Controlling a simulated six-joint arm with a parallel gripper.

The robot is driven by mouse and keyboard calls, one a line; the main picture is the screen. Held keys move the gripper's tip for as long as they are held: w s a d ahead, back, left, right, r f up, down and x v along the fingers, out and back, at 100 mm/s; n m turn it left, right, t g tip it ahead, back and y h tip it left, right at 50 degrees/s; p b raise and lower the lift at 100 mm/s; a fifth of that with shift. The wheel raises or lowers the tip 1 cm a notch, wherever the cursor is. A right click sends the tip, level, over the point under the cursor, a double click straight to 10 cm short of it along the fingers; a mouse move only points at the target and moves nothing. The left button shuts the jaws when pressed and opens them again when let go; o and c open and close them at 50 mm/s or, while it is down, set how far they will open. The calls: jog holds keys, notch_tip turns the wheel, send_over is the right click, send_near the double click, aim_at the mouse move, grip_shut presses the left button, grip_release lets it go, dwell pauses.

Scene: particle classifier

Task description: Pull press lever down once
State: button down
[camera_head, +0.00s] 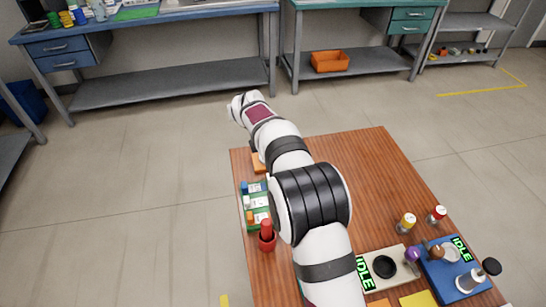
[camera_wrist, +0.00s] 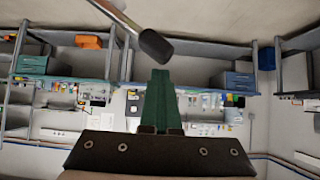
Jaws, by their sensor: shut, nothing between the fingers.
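A lever shows as a metal rod with a black knob (camera_wrist: 155,45) at the top of the wrist view, beside the tips of my gripper. My gripper (camera_wrist: 161,76) has green fingers, closed together and empty. A gap shows between knob and fingertips in the picture, but I cannot tell their distance in depth. In the head view, a blue device (camera_head: 440,268) stands at the table's lower right, with an IDLE display, a metal cylinder and a black knob (camera_head: 491,267). My gripper cannot be made out in the head view, where my white arm crosses the table.
A wooden table (camera_head: 375,185) fills the lower middle. A pale device (camera_head: 383,268) with an IDLE display and two capped bottles (camera_head: 407,223) stand by the blue device. A red cup (camera_head: 267,240) and green tray (camera_head: 244,205) lie left of my arm. Benches line the back.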

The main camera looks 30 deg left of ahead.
jog(key=shift+w+d+r, duration=0.25)
jog(key=shift+r, duration=0.25)
jog(key=shift+w+d+r, duration=0.25)
jog(key=shift+r, duration=0.25)
jog(key=shift+w+d+r, duration=0.25)
jog(key=shift+r, duration=0.25)
jog(key=w+d+r, duration=0.4)
jog(key=r, duration=0.4)
jog(key=shift+r, duration=0.4)
jog(key=s+d+m+g+h, duration=0.15)
jog(key=s+d, duration=0.25)
jog(key=d, duration=0.6)
jog(key=s+d+m+g+h, duration=0.1)
jog(key=s+d+m+h, duration=0.2)
jog(key=d, duration=0.7)
jog(key=s+d+m+g, duration=0.1)
jog(key=s+d+m, duration=0.3)
jog(key=d, duration=0.6)
jog(key=s+d+f+m+g, duration=0.1)
jog(key=s+d+f+m, duration=0.1)
jog(key=s, duration=0.7)
jog(key=s+d+f+m+g, duration=0.1)
jog(key=s+d+f, duration=0.3)
jog(key=s, duration=0.6)
jog(key=s+d+f+m+g+h, duration=0.1)
jog(key=s+d+f+m+g, duration=0.1)
jog(key=s+d, duration=0.5)
jog(key=s+f+m, duration=0.1)
jog(key=s, duration=0.1)
jog(key=shift+s+f, duration=0.35)
